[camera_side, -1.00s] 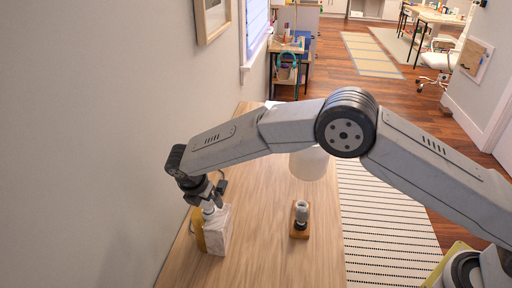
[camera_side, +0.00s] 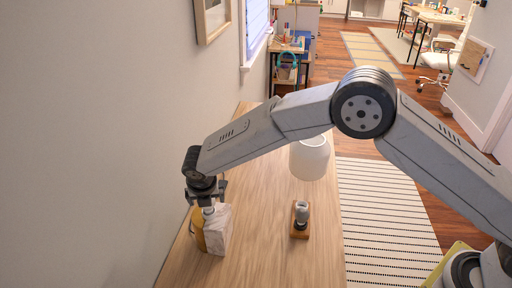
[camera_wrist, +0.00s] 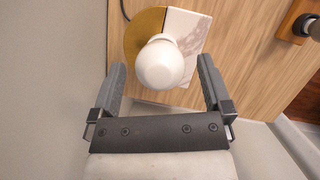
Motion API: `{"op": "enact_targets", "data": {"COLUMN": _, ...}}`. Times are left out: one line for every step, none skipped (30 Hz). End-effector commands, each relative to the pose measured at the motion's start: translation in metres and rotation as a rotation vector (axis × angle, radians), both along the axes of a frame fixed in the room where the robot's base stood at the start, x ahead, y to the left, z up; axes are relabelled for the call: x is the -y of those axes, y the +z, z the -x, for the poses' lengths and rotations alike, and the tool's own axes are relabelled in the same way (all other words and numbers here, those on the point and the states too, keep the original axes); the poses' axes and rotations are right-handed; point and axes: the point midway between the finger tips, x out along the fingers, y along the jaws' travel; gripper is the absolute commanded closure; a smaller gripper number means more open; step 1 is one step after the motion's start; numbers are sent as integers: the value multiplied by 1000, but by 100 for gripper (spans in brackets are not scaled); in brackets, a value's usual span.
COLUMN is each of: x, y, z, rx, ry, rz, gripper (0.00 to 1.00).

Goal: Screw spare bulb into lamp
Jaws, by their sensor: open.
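The lamp base, a block of white marble (camera_side: 218,232) and a brass-coloured part (camera_side: 198,230), stands at the left of the wooden table. A white round bulb (camera_wrist: 160,64) sits on top of the base; in the side view it is partly hidden. My gripper (camera_wrist: 161,68) points down over it, open, with one finger on each side and a visible gap to the bulb. A second bulb (camera_side: 301,208), greyish, stands upright on a small wooden block (camera_side: 300,234) to the right. Whether the white bulb is fully seated cannot be told.
A white lampshade (camera_side: 310,158) stands behind the wooden block. The wall (camera_side: 90,150) runs close along the left of the lamp base. The front middle of the table (camera_side: 262,250) is clear. A dark cord shows behind the base in the wrist view.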

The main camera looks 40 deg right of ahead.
Motion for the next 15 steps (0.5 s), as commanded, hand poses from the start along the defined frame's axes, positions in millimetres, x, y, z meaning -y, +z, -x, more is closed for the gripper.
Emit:
{"op": "enact_targets", "data": {"x": 1, "y": 0, "z": 0, "rx": 1, "ry": 34, "rz": -1, "gripper": 0}}
{"op": "enact_targets", "data": {"x": 1, "y": 0, "z": 0, "rx": -1, "ry": 57, "rz": -1, "gripper": 0}}
{"op": "enact_targets", "data": {"x": 1, "y": 0, "z": 0, "rx": -1, "ry": 85, "rz": -1, "gripper": 0}}
{"op": "enact_targets", "data": {"x": 1, "y": 0, "z": 0, "rx": 0, "ry": 107, "rz": -1, "gripper": 0}}
{"op": "enact_targets", "data": {"x": 1, "y": 0, "z": 0, "rx": -1, "ry": 126, "rz": -1, "gripper": 0}}
{"op": "enact_targets", "data": {"x": 2, "y": 0, "z": 0, "rx": 0, "ry": 152, "rz": -2, "gripper": 0}}
{"op": "enact_targets", "data": {"x": 2, "y": 0, "z": 0, "rx": 1, "ry": 173, "rz": -2, "gripper": 0}}
{"op": "enact_targets", "data": {"x": 2, "y": 0, "z": 0, "rx": 0, "ry": 194, "rz": 0, "gripper": 0}}
{"op": "enact_targets", "data": {"x": 2, "y": 0, "z": 0, "rx": 0, "ry": 221, "rz": -1, "gripper": 0}}
{"op": "enact_targets", "data": {"x": 2, "y": 0, "z": 0, "rx": 0, "ry": 238, "rz": -1, "gripper": 0}}
{"op": "enact_targets", "data": {"x": 2, "y": 0, "z": 0, "rx": -1, "ry": 256, "rz": -1, "gripper": 0}}
{"op": "enact_targets", "data": {"x": 2, "y": 0, "z": 1, "rx": -1, "ry": 279, "rz": -2, "gripper": 0}}
{"op": "enact_targets", "data": {"x": 2, "y": 0, "z": 1, "rx": 0, "ry": 299, "rz": -1, "gripper": 0}}
{"op": "enact_targets", "data": {"x": 3, "y": 0, "z": 1, "rx": 0, "ry": 318, "rz": -1, "gripper": 0}}
{"op": "enact_targets", "data": {"x": 3, "y": 0, "z": 1, "rx": 0, "ry": 341, "rz": -1, "gripper": 0}}
